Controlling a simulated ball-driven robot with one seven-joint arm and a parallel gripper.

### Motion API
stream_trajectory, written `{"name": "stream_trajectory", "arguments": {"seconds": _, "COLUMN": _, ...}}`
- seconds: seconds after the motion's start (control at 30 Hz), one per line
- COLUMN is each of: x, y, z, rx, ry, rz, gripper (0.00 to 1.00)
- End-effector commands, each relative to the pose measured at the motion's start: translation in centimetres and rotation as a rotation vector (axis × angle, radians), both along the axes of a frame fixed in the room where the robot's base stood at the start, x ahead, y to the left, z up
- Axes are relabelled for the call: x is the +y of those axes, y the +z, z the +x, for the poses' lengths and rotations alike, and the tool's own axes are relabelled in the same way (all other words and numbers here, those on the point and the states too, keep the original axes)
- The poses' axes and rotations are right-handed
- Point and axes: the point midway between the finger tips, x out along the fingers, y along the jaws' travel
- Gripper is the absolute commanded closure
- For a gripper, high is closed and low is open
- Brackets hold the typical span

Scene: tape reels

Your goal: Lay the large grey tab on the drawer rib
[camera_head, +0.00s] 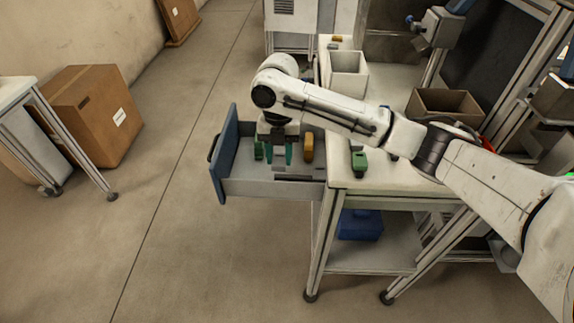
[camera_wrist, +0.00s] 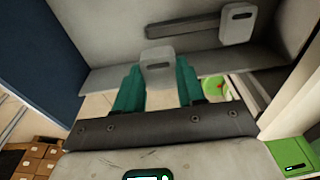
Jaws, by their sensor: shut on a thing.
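My gripper (camera_head: 277,155) reaches down into the open grey drawer (camera_head: 250,187); its two green fingers also show in the wrist view (camera_wrist: 158,82). They are shut on a light grey tab (camera_wrist: 157,66) with a dark slot, which I take to be the large grey tab. A second light grey tab (camera_wrist: 238,22) lies at the right end of a dark rib (camera_wrist: 185,26), ahead and to the right. In the head view dark bars (camera_head: 293,170) lie on the drawer floor right of my fingers. The held tab is not clear there, and its height above the floor cannot be told.
The drawer's blue front (camera_head: 225,155) stands left of my gripper.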

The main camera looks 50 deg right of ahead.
Motion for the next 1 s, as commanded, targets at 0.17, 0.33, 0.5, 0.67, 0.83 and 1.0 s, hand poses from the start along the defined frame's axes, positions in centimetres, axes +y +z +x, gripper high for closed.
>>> {"name": "stream_trajectory", "arguments": {"seconds": 0.17, "x": -1.2, "y": -1.5, "z": -0.4, "rx": -0.001, "ry": -0.001, "rz": -0.001, "gripper": 0.89}}
{"name": "stream_trajectory", "arguments": {"seconds": 0.33, "x": -2.3, "y": -2.8, "z": -0.8, "rx": 0.001, "ry": -0.004, "rz": -0.001, "gripper": 0.89}}
{"name": "stream_trajectory", "arguments": {"seconds": 0.5, "x": -2.1, "y": -5.1, "z": -0.7, "rx": 0.0, "ry": -0.001, "rz": 0.0, "gripper": 0.89}}
{"name": "stream_trajectory", "arguments": {"seconds": 0.67, "x": -2.1, "y": -5.7, "z": -0.7, "rx": -0.001, "ry": 0.0, "rz": 0.0, "gripper": 0.89}}
{"name": "stream_trajectory", "arguments": {"seconds": 0.83, "x": -2.1, "y": -5.7, "z": -0.7, "rx": -0.001, "ry": 0.0, "rz": -0.001, "gripper": 0.89}}
{"name": "stream_trajectory", "arguments": {"seconds": 1.0, "x": -2.1, "y": -5.9, "z": -0.7, "rx": -0.001, "ry": 0.0, "rz": -0.001, "gripper": 0.56}}
